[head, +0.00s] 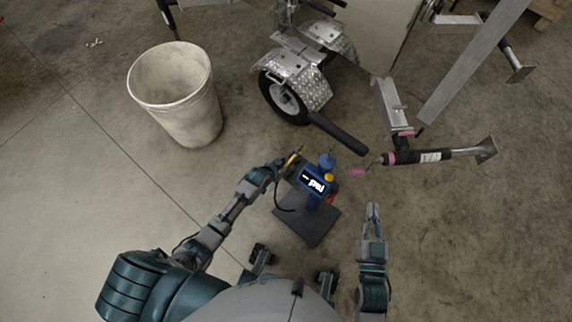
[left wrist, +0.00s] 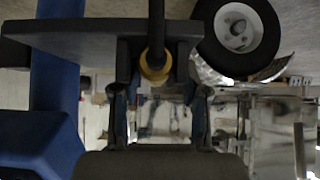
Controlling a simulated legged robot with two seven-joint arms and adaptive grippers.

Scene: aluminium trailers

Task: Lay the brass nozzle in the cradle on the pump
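The blue pump (head: 327,162) stands on a dark base plate in front of me, with a lit display. The brass nozzle (head: 293,157) is at its left side, beside my left gripper (head: 279,166). A black hose hangs from there in a loop. In the left wrist view the nozzle's brass ring (left wrist: 155,66) shows between two black prongs of a dark bracket (left wrist: 70,40), which looks like the cradle. Whether the nozzle rests on it is unclear. My left gripper's fingers (left wrist: 158,100) are apart on either side, with clear space between the tips. My right gripper (head: 373,207) is empty, its fingers slightly apart.
A white bucket (head: 180,110) stands at the left. A trailer wheel (head: 284,97) with a metal fender and a dark bar (head: 338,133) lie just beyond the pump. A trailer jack (head: 435,156) extends at the right. The floor around my right gripper is clear.

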